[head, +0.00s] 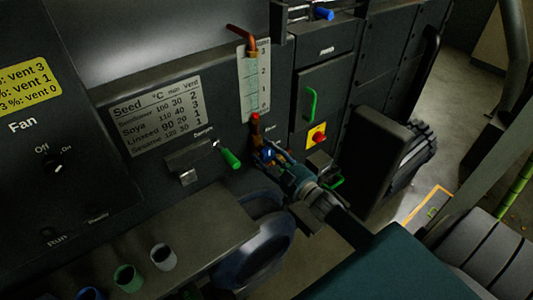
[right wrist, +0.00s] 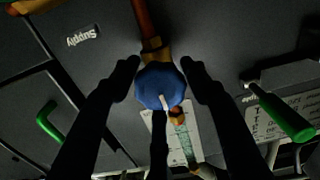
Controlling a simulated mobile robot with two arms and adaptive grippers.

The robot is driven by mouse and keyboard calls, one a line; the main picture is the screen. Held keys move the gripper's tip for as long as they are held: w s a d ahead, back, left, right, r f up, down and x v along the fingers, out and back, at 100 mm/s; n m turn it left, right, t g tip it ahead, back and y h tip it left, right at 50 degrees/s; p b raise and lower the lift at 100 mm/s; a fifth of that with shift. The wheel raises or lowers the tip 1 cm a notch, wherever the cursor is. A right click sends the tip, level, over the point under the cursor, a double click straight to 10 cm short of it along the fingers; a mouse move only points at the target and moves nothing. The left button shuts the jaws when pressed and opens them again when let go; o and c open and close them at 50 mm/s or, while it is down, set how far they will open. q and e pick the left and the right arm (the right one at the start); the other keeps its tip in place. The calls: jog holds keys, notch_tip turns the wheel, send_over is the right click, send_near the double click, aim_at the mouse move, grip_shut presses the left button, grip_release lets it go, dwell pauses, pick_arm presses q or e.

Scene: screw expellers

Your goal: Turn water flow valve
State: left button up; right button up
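The water flow valve has a blue knob (head: 268,153) on a copper-coloured pipe, below the water gauge (head: 254,80) on the dark machine panel. In the right wrist view the blue faceted knob (right wrist: 160,86) sits between my right gripper's fingers, with a pale mark on its face. My right gripper (head: 272,156) reaches up to the valve from the lower right. In the right wrist view its fingertips (right wrist: 160,72) stand apart on either side of the knob. I cannot tell whether they touch it. My left gripper is not in view.
A lever with a green handle (head: 230,158) sticks out left of the valve. A green door handle (head: 311,104) and a red button on yellow (head: 317,136) are to the right. Cups, including a green one (head: 128,278), stand on the ledge at lower left.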

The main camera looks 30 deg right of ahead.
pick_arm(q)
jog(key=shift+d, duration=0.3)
pick_arm(e)
jog(key=c, duration=0.5)
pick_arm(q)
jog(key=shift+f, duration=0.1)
pick_arm(e)
jog(key=shift+n, duration=0.3)
jog(key=n+b, duration=0.1)
jog(key=n, duration=0.3)
jog(key=shift+f+n, duration=0.15)
jog(key=shift+n, duration=0.15)
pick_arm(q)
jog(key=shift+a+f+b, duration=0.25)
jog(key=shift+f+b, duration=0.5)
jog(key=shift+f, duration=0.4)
pick_arm(e)
jog(key=n, duration=0.5)
jog(key=shift+n, duration=0.4)
jog(key=o, duration=1.1)
jog(key=shift+o, duration=0.2)
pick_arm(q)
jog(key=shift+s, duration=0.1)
pick_arm(e)
jog(key=shift+s, duration=0.1)
